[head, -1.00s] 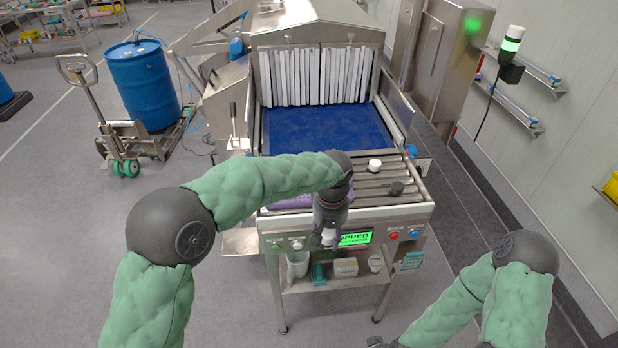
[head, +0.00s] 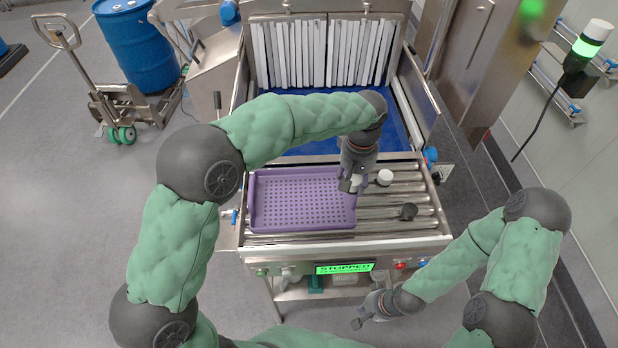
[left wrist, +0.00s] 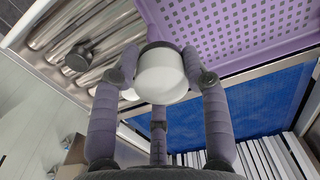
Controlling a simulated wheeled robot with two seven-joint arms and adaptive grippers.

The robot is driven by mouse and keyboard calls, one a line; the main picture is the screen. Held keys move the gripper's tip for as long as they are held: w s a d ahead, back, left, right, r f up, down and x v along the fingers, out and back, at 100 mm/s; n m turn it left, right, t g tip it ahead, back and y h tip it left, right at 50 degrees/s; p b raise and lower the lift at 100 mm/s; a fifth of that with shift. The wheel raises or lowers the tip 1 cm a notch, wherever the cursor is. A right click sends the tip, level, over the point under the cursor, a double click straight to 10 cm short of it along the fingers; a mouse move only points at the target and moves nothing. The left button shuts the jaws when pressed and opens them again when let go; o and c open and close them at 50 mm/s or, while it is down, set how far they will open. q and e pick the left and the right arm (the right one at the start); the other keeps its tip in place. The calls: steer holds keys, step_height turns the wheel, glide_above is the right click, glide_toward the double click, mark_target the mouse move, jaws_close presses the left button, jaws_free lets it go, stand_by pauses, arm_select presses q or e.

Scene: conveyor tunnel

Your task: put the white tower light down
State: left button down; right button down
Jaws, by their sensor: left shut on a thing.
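The white tower light (left wrist: 162,76) is a short white cylinder with a dark rim, held between the fingers of my left gripper (left wrist: 163,82) in the left wrist view. In the head view, the left gripper (head: 352,184) points down, shut on the white light (head: 355,181), at the right rim of the purple tray (head: 300,221). I cannot tell whether the light touches anything below. My right gripper (head: 366,316) is low in front of the machine, apart from these things; its finger opening is unclear.
A white round piece (head: 385,177) and a dark round piece (head: 408,211) stand on the rollers (head: 388,224) right of the tray. The tray looks empty. Bare rollers lie around the dark piece. A strip curtain (head: 320,52) hangs behind the blue belt (head: 405,125).

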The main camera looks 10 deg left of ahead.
arm_select(q)
steer(key=shift+a+r, duration=0.1)
steer(key=shift+r, duration=0.05)
glide_toward(302, 201)
steer(key=d+r, duration=0.2)
steer(key=d, duration=0.2)
steer(key=f, duration=0.1)
steer(key=a+f, duration=0.2)
steer(key=f, duration=0.1)
steer(key=shift+a, duration=0.25)
steer(key=shift+w+a+f, duration=0.1)
steer(key=shift+a+f, duration=0.4)
steer(key=shift+f, duration=0.1)
steer(key=shift+a+f, duration=0.2)
steer(key=shift+f, duration=1.6)
steer(key=shift+f+b, duration=0.15)
steer(key=shift+b, duration=0.25)
steer(key=c, duration=0.6)
jaws_free()
steer(key=shift+c, duration=0.2)
